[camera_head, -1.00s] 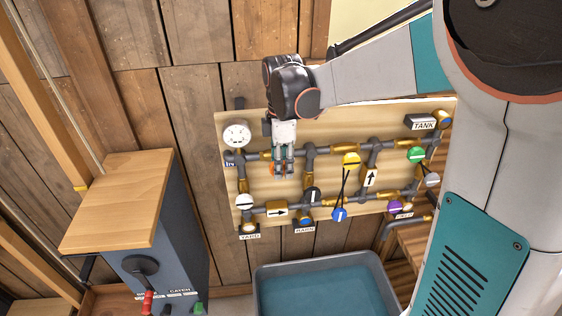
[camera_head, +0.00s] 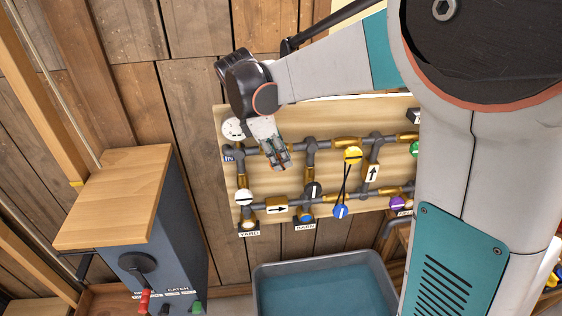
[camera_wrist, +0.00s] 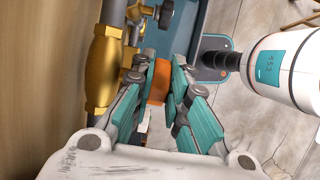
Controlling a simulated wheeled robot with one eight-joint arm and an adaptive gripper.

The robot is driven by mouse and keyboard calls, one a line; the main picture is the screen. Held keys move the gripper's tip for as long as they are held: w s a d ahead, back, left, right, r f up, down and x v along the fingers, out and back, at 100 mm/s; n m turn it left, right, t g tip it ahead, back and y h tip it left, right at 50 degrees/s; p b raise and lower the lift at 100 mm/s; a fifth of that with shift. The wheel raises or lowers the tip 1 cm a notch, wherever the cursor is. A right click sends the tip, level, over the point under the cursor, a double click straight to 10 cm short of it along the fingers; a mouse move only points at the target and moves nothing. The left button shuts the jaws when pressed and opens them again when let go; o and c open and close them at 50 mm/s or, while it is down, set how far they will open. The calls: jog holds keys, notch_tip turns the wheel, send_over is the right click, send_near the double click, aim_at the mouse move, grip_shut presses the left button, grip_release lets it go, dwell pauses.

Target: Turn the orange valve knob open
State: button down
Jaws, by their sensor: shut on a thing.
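The pipe board (camera_head: 330,180) hangs on the plank wall with grey pipes, brass fittings and several coloured knobs. My gripper (camera_head: 279,162) is at its upper left pipe run, tilted in the picture. In the wrist view my gripper (camera_wrist: 160,75) has its two teal-sided fingers on either side of the orange knob (camera_wrist: 158,84), shut on it. A brass fitting (camera_wrist: 103,70) is close to the left of the fingers. In the head view the fingers mostly hide the orange knob, and its pointer cannot be made out.
A round gauge (camera_head: 234,129) is left of my gripper. A water tub (camera_head: 325,262) stands below. A wood-topped cabinet (camera_head: 115,200) stands at left.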

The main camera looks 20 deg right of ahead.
jog(key=shift+h, duration=0.3)
jog(key=c, duration=1.6)
grip_release()
jog(key=shift+o, duration=0.2)
jog(key=v, duration=1.2)
